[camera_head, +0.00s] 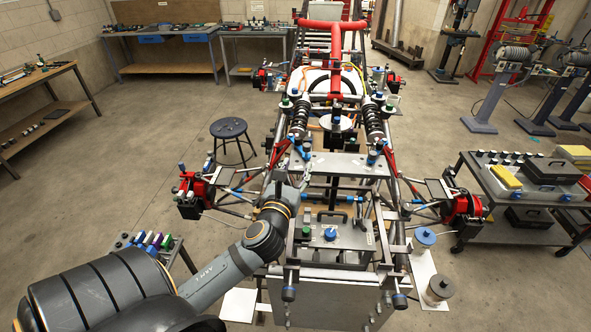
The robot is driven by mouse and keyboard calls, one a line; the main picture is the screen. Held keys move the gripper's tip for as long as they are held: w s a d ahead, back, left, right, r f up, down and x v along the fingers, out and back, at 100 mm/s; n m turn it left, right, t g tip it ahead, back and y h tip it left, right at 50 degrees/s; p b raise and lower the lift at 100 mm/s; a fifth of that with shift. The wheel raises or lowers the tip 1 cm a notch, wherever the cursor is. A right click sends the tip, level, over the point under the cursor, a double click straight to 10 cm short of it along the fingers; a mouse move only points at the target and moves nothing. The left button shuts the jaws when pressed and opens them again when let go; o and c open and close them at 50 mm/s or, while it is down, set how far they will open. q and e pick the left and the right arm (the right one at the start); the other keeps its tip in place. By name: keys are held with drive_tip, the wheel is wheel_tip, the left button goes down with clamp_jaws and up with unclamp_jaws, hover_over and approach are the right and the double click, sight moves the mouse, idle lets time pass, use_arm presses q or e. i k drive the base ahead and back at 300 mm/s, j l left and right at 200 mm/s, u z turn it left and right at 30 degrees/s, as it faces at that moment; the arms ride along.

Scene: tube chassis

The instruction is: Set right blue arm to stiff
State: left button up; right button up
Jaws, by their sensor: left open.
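The tube chassis (335,225) stands in the middle of the head view, with red and blue suspension parts on both sides. Several blue pieces show on its right side: a small blue one (372,157) by the right spring and a blue link (418,207) toward the right red hub (463,206). I cannot tell which of them is the right blue arm, or its setting. My left gripper (304,180) is open over the left-centre of the chassis, beside the grey crossplate (338,166). Its fingertips are small and partly lost among the tubes. My right gripper is not in view.
A dark cart (510,208) with cases stands at the right, and a small tool stand (150,243) at the lower left. A round stool (229,128) stands left of the chassis. Spools (440,287) lie at the lower right. Tubes and springs crowd the space around my left gripper.

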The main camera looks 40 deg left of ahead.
sight(297, 142)
drive_tip(key=k+l, duration=0.25)
drive_tip(key=k, duration=0.2)
drive_tip(key=k+l, duration=0.25)
drive_tip(key=k, duration=0.25)
